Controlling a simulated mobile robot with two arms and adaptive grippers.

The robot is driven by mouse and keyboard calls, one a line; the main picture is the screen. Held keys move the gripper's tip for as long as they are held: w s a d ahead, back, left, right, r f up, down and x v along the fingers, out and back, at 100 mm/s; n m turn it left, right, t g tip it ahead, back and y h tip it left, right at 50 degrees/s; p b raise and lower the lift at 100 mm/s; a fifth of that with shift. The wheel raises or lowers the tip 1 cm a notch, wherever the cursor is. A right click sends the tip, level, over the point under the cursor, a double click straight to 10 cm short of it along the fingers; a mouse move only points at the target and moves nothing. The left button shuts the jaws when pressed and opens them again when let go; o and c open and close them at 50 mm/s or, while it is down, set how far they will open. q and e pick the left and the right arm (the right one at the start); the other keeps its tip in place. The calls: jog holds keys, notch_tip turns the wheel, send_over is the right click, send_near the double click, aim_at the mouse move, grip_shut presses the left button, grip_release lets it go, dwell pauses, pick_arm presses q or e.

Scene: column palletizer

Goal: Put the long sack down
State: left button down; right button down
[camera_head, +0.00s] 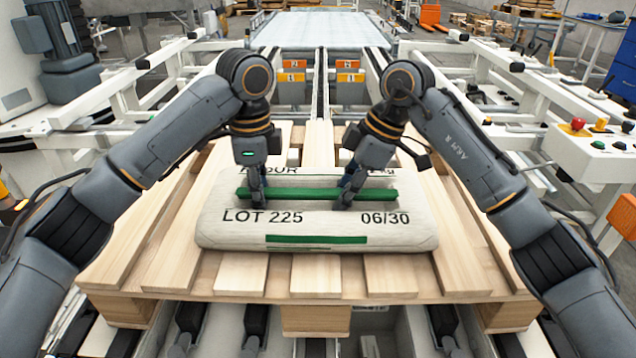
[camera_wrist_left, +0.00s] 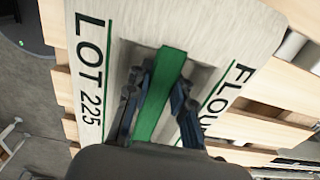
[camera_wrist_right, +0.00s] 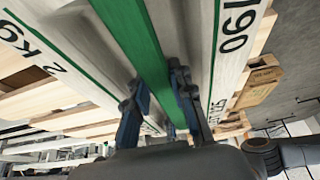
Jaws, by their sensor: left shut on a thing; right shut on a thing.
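The long sack (camera_head: 316,221) is pale, with dark print "LOT 225" and "06/30" and a green strap (camera_head: 300,193) along its top. It lies level over the wooden pallet (camera_head: 240,275) in the head view; whether its underside touches the slats I cannot tell. My left gripper (camera_head: 258,198) is shut on the strap at the sack's left part, and the left wrist view shows the fingers (camera_wrist_left: 158,100) on both sides of it. My right gripper (camera_head: 347,198) is shut on the strap right of the middle; its fingers (camera_wrist_right: 157,100) also flank it in the right wrist view.
The pallet rests on a conveyor, with bare slats around the sack. White conveyor frames (camera_head: 140,100) run along both sides. A control box with a red button (camera_head: 578,124) stands at the right. A flat pale surface (camera_head: 320,30) lies beyond.

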pick_arm(q)
jog(key=c, duration=1.5)
grip_release()
jog(key=shift+f, duration=0.15)
pick_arm(e)
jog(key=c, duration=1.5)
grip_release()
jog(key=shift+f, duration=0.1)
pick_arm(q)
jog(key=o, duration=0.4)
jog(key=shift+s, duration=0.1)
jog(key=shift+c, duration=0.2)
pick_arm(e)
jog(key=o, duration=0.4)
jog(key=shift+s, duration=0.1)
jog(key=shift+c, duration=0.2)
pick_arm(q)
notch_tip(320, 180, up, 30)
jog(key=p, duration=3)
pick_arm(e)
jog(key=d+r, duration=0.2)
jog(key=r, duration=1.8)
jog(key=d+r, duration=0.2)
jog(key=r, duration=1.8)
jog(key=shift+d+r, duration=0.25)
jog(key=shift+d, duration=0.05)
